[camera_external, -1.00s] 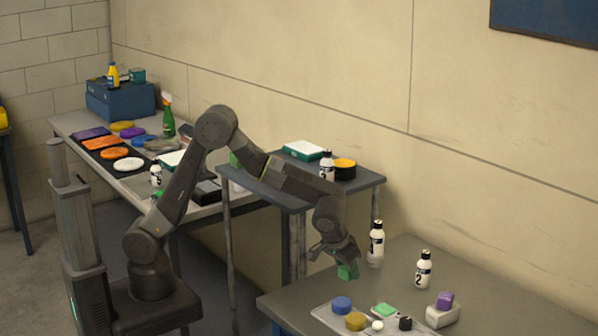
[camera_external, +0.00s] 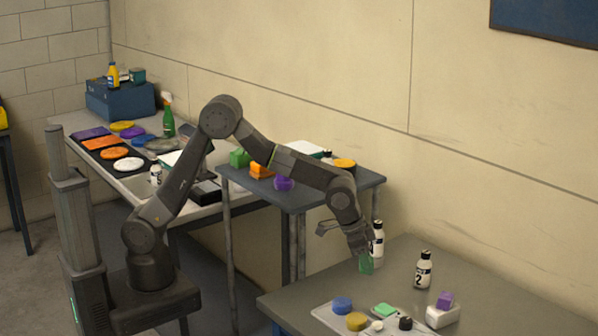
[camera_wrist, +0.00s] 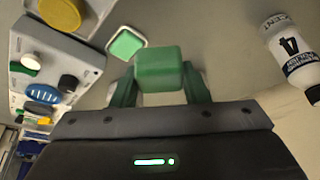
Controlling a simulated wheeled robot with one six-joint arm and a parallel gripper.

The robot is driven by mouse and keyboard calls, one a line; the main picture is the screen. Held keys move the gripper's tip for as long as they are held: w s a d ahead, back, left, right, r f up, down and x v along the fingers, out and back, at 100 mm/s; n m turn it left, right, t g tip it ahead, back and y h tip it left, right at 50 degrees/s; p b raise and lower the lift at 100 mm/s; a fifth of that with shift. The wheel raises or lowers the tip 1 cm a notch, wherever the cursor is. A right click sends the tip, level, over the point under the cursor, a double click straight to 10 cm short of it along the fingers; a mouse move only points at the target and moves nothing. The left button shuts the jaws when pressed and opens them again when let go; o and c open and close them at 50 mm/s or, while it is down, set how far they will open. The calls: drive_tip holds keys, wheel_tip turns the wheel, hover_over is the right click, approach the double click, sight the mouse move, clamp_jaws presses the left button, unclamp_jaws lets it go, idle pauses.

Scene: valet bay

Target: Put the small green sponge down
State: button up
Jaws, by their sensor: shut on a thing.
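My gripper (camera_external: 364,256) is shut on the small green sponge (camera_wrist: 158,68). The sponge also shows in the external view (camera_external: 366,264), hanging below the fingers. In the wrist view it sits between the two green-looking fingertips. It is over the left part of the grey table (camera_external: 290,300), beside the white bottle with the black cap (camera_external: 378,242).
A light tray (camera_external: 325,314) at the table's front holds a blue round pad (camera_external: 342,305), a yellow one (camera_external: 356,321) and small pieces. A white-edged green pad (camera_external: 385,310) lies there. Bottle 2 (camera_external: 424,270) and a purple block (camera_external: 444,300) stand right. Bare table lies between.

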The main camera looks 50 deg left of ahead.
sight(371, 302)
drive_tip(key=shift+d+r+m, duration=0.1)
drive_tip(key=shift+d+m, duration=0.1)
drive_tip(key=shift+m, duration=0.1)
drive_tip(key=shift+f, duration=0.25)
wheel_tip(371, 302, down, 10)
drive_tip(key=shift+d+r+p, duration=0.15)
drive_tip(key=shift+r+p, duration=0.05)
drive_tip(key=shift+p, duration=0.9)
drive_tip(key=o, duration=0.5)
drive_tip(key=shift+f, duration=0.2)
drive_tip(key=shift+o, duration=0.8)
drive_tip(key=shift+r, duration=0.1)
